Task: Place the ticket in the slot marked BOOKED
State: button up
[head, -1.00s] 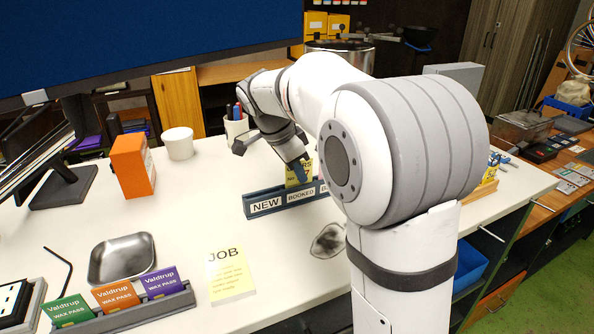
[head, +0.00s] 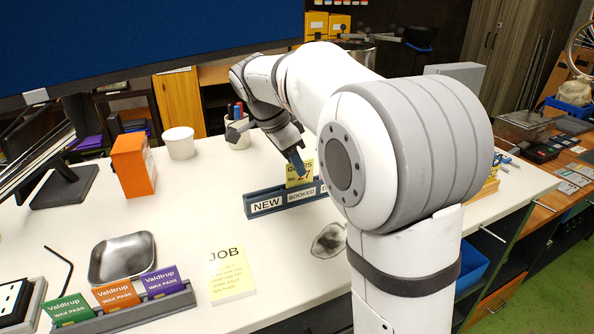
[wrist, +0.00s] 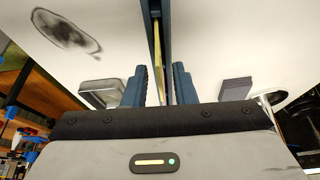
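The yellow ticket (head: 300,173), printed with a number 27, stands upright in the dark blue rack (head: 262,213), behind the BOOKED label (head: 302,194). The NEW label is to its left; a third label is mostly hidden by my arm. My gripper (head: 297,160) is at the ticket's upper left edge in the head view. In the wrist view my gripper (wrist: 161,88) has its two fingers apart, with a gap on each side of the ticket's thin yellow edge (wrist: 158,55). The rack also shows there, edge-on, at the top.
A JOB pad (head: 230,272), a metal tray (head: 123,258) and a holder of wax passes (head: 125,312) lie at the front left. An orange box (head: 133,165), a white tub (head: 179,143) and a pen cup (head: 237,133) stand behind. A monitor (head: 150,40) overhangs the back left.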

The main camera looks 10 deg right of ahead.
jog(key=v, duration=0.9)
